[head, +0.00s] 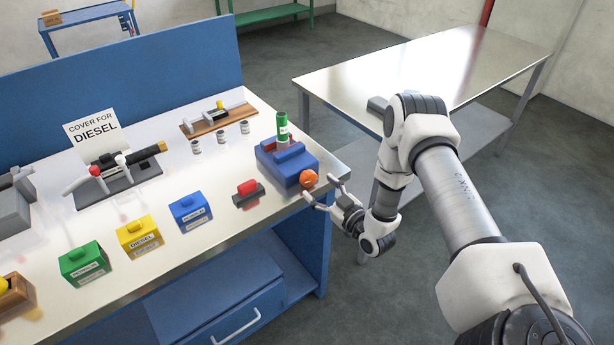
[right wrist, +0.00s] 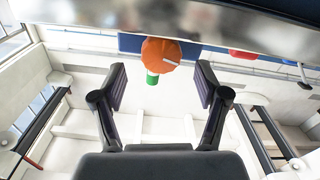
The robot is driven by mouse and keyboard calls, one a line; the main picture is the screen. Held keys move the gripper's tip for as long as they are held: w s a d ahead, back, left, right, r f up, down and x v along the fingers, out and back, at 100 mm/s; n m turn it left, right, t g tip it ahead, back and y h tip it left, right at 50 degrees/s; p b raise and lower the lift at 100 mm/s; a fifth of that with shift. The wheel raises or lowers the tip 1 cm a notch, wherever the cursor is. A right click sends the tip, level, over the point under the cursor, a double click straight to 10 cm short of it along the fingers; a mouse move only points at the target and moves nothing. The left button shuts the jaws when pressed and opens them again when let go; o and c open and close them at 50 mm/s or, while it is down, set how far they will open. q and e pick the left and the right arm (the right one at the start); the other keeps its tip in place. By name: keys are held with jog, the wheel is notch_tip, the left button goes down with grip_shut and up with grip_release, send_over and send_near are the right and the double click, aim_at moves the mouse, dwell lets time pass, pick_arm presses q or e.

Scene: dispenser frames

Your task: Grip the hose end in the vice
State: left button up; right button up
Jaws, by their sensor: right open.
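The blue vice (head: 287,168) stands at the right end of the white bench top. A green cylinder with a pale lower part, which looks like the hose end (head: 282,127), stands upright at the vice; whether the jaws touch it I cannot tell. An orange round knob (head: 308,178) is on the vice's near right side. My right gripper (head: 319,187) is open just in front of the knob, at the bench edge. In the right wrist view, the orange knob (right wrist: 161,51) shows between and beyond the open fingers (right wrist: 161,88), with green (right wrist: 152,79) below it. My left gripper is not in view.
Blue (head: 190,211), yellow (head: 138,234) and green (head: 84,262) boxes line the bench front. A red piece on a dark base (head: 248,192) lies left of the vice. A sign (head: 92,133) stands behind a hose rack. A metal table (head: 440,65) stands behind my right arm.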

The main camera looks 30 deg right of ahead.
aim_at(312, 179)
jog(key=w, duration=0.3)
jog(key=shift+w+a+r+p, duration=0.3)
jog(key=shift+a, duration=0.1)
jog(key=shift+w+d+f, duration=0.2)
jog(key=shift+w+f, duration=0.05)
jog(key=shift+w, duration=0.05)
jog(key=shift+s+a+r, duration=0.1)
jog(key=c, duration=1.2)
jog(key=shift+o, duration=0.2)
jog(key=shift+m+b, duration=1.55)
jog(key=shift+m, duration=0.15)
jog(key=shift+m+b, duration=1)
jog(key=shift+m, duration=0.4)
